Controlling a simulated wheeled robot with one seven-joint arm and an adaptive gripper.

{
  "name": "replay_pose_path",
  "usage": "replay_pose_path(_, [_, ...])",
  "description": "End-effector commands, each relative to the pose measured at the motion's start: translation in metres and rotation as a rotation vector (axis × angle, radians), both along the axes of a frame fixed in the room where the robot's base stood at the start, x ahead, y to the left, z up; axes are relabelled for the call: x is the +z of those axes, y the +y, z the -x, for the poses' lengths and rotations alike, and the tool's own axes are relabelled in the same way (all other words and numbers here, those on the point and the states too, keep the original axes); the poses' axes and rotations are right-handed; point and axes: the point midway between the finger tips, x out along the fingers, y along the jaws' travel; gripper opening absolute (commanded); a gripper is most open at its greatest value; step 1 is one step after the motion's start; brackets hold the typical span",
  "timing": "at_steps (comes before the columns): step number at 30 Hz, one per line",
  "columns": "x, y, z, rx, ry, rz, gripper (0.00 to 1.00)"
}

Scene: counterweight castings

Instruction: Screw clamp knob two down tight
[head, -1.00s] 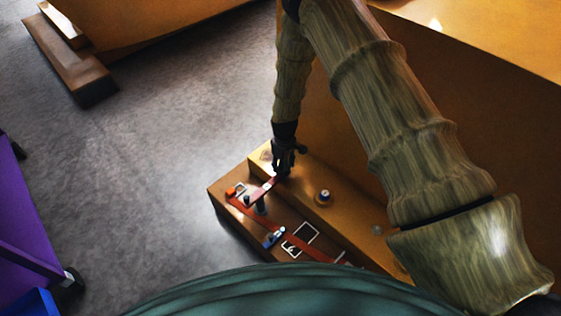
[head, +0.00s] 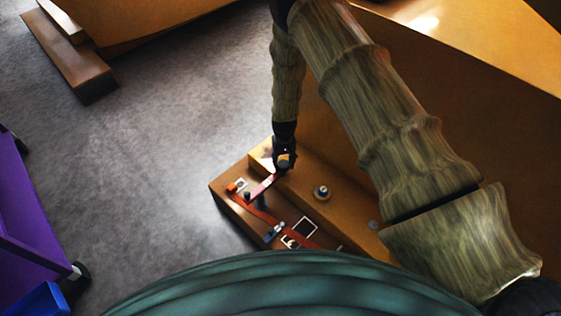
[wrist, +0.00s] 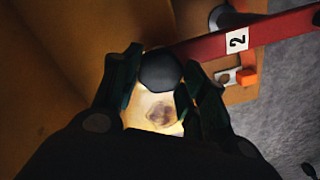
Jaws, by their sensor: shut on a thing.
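Clamp knob two (wrist: 160,70) is a dark, round knob at the end of a red clamp bar (wrist: 250,35) marked "2". In the wrist view, my gripper (wrist: 161,84) has a finger on each side of the knob and is shut on it. In the head view, my gripper (head: 285,160) points down at the near block's back left end, at the upper end of the red bar (head: 262,187). The knob's underside and thread are hidden, so I cannot tell how closely it sits against the bar.
A second knob (head: 322,192) stands on the ledge to the right. A long red strap (head: 262,213), an orange piece (head: 232,188) and a blue-and-white piece (head: 274,232) lie on the lower step. A purple cart (head: 25,215) stands left. Grey floor (head: 170,130) lies open between.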

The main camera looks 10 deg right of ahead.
Motion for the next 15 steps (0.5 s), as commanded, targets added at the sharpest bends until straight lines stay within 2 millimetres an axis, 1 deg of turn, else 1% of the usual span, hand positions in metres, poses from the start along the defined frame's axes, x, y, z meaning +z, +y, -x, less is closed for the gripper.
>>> replay_pose_path(6, [0.0004, -0.0017, 0.0014, -0.032, 0.003, 0.001, 0.19])
replay_pose_path(15, [0.0007, -0.0018, 0.0010, -0.035, 0.002, 0.002, 0.19])
